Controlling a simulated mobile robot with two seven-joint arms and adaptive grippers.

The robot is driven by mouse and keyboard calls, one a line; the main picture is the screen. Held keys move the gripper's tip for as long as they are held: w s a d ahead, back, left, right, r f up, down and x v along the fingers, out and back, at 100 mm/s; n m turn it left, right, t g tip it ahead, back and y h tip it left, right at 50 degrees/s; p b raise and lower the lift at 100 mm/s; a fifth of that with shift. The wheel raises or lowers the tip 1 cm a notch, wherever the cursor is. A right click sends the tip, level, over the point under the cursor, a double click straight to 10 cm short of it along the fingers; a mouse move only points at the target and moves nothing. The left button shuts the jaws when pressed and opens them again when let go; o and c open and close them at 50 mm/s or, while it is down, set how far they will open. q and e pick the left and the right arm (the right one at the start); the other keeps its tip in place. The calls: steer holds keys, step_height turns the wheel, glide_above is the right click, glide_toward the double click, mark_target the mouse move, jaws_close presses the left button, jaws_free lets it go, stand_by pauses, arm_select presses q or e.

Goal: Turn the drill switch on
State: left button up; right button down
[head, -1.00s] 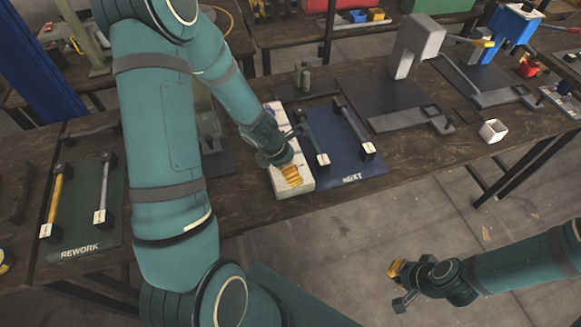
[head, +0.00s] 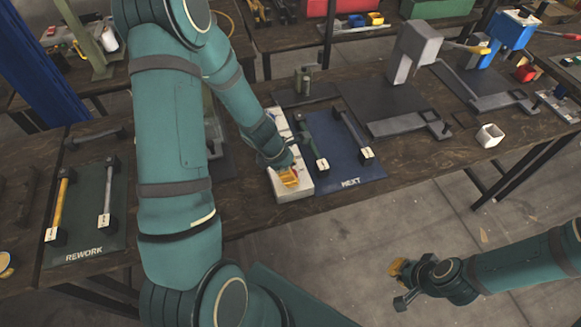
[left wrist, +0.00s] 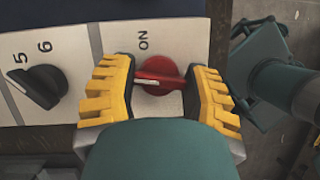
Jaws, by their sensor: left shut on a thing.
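The white switch box (head: 294,196) lies lengthwise on the bench, left of the blue NEXT mat. In the left wrist view its face (left wrist: 180,30) carries a red knob (left wrist: 160,70) with a flat grip lying across the picture. The rotated word ON stands above the knob. My left gripper (head: 288,178) is over the near end of the box. Its yellow fingers are shut on the red knob, one on each side (left wrist: 163,92). Part of the knob is hidden by my gripper. My right gripper (head: 400,284) is open and empty, out over the floor.
A black knob (left wrist: 38,86) marked 5 and 6 sits beside the red one. The blue NEXT mat (head: 345,160) holds handles close on the right. The green REWORK mat (head: 85,235) lies left. Grey presses (head: 412,50) stand farther right.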

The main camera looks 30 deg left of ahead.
arm_select(q)
steer(key=shift+r+m+g+p, duration=0.1)
steer(key=shift+m+g+p, duration=0.3)
steer(key=shift+m+p, duration=0.4)
steer(key=m+g+h+p, duration=0.1)
steer(key=m+p, duration=0.1)
steer(key=m, duration=0.2)
steer(key=m+g, duration=0.1)
steer(key=m, duration=0.1)
steer(key=shift+m, duration=0.3)
steer(key=shift+m+g+p, duration=0.35)
steer(key=shift+m+g, duration=0.35)
steer(key=shift+m, duration=0.9)
steer(key=o, duration=1.2)
